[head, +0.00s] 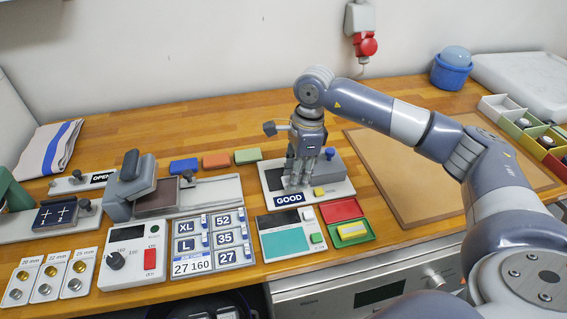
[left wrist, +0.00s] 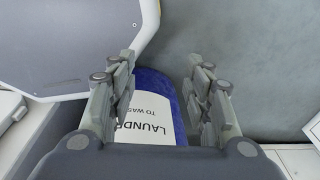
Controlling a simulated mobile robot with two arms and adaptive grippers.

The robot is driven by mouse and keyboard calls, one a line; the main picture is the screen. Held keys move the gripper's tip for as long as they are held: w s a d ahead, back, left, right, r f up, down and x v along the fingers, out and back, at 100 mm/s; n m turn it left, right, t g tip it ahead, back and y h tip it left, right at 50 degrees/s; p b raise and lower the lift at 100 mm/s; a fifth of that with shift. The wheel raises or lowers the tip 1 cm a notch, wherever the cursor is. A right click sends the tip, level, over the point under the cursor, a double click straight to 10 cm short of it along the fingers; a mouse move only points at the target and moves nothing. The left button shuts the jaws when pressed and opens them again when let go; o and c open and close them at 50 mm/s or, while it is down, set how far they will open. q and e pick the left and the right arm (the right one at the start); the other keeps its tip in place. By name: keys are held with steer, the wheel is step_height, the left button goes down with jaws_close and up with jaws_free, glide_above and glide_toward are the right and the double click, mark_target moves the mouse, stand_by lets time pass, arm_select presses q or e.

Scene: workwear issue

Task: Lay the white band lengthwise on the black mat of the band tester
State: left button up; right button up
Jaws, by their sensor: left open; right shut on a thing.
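The band tester (head: 330,194) is a light plate marked GOOD, with a grey block at its right and a yellow piece near the front. A dark strip of the black mat (head: 273,179) shows left of my right gripper. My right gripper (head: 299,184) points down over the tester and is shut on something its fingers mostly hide. I cannot make out the white band, or whether what I hold touches the mat. My left gripper (left wrist: 162,70) is open and empty in the left wrist view, above a blue laundry bag (left wrist: 155,90).
Left of the tester lie blue, orange and green blocks (head: 216,160). In front are a teal-screened device (head: 285,243) and a red and green tray (head: 342,209). A brown board (head: 420,190) lies to the right, with several coloured bins (head: 500,108) beyond.

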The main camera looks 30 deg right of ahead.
steer(key=w+p, duration=0.1)
steer(key=w, duration=0.5)
steer(key=shift+a+f+p, duration=0.1)
steer(key=shift+f+p, duration=0.05)
steer(key=shift+p, duration=0.15)
steer(key=shift+w+f, duration=0.15)
steer(key=shift+w, duration=0.25)
step_height(320, 180, down, 3)
steer(key=shift+f+p, duration=0.2)
steer(key=shift+p, duration=0.85)
arm_select(q)
steer(key=r, duration=0.1)
steer(key=s+r, duration=0.1)
steer(key=r, duration=0.1)
steer(key=shift+s+d+r, duration=0.3)
steer(key=shift+d+r, duration=0.05)
steer(key=shift+r, duration=0.05)
arm_select(e)
steer(key=shift+f, duration=0.1)
steer(key=shift+f+b, duration=0.2)
steer(key=shift+b, duration=0.15)
arm_select(q)
steer(key=shift+s+a+f, duration=0.15)
steer(key=shift+a, duration=0.05)
arm_select(e)
steer(key=o, duration=0.8)
steer(key=shift+r, duration=0.1)
steer(key=shift+c, duration=0.2)
steer(key=shift+r, duration=0.1)
